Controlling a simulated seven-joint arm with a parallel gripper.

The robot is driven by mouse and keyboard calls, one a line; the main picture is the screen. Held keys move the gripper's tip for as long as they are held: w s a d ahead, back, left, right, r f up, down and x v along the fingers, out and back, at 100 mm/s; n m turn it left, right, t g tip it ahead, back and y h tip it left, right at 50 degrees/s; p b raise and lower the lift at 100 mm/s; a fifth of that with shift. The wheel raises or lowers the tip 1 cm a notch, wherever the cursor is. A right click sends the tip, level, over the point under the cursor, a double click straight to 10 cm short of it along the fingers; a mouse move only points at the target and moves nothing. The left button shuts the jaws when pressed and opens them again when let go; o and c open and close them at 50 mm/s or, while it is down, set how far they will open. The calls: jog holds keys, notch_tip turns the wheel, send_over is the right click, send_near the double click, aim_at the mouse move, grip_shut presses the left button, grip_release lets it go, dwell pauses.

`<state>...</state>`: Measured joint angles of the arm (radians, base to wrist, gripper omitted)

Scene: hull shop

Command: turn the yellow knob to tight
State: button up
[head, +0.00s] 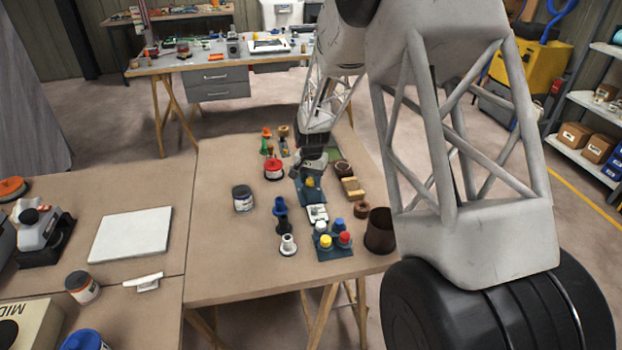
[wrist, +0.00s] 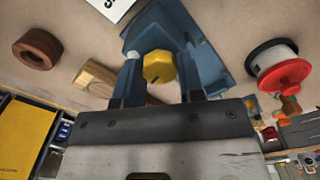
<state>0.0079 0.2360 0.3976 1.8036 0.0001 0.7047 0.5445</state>
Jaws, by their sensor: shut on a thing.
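The yellow knob (wrist: 158,67) sits on a blue base (wrist: 145,32) and has a dark mark on its face in the wrist view. My gripper (wrist: 160,60) has one finger on each side of the knob and is shut on it. In the head view, my gripper (head: 309,176) reaches down over the yellow knob (head: 310,183) on the far half of the table. The arm hides part of the base there. I cannot read any tight marking.
A red-topped spool (wrist: 283,73) and a brown ring (wrist: 38,48) flank the base in the wrist view. In the head view, a blue tray with coloured knobs (head: 333,254) stands nearer, beside a dark brown cup (head: 380,232). The table's left front (head: 225,265) is clear.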

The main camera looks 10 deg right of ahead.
aim_at(311, 180)
jog(key=m, duration=0.3)
jog(key=shift+m, duration=0.3)
jog(key=m, duration=0.3)
jog(key=shift+m, duration=0.3)
jog(key=m, duration=0.6)
jog(key=o, duration=0.9)
jog(key=shift+r, duration=3.95)
